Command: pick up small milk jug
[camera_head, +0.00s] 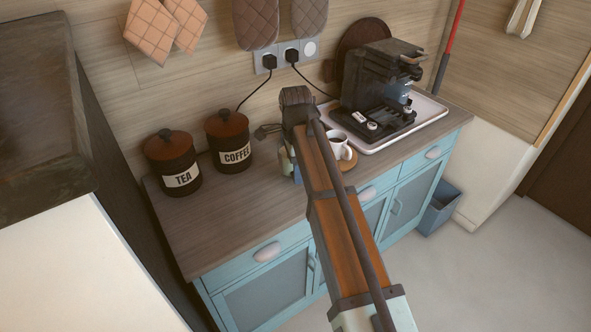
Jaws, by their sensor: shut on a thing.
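My arm reaches across the counter from the bottom of the view. Its near links cover the spot where my gripper would be, so I cannot make out the jaws or what is between them. A small pale beige and blue shape (286,162) shows just left of the arm, low over the counter. It is partly hidden, and I cannot tell whether it is the small milk jug. A white mug (347,153) with dark contents stands right of the arm on a round wooden coaster (348,165).
Tea (176,162) and coffee (231,143) canisters stand on the left of the wooden counter (225,205). A dark coffee machine (380,82) stands on a white tray (436,110) at the right. The counter's front left is clear.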

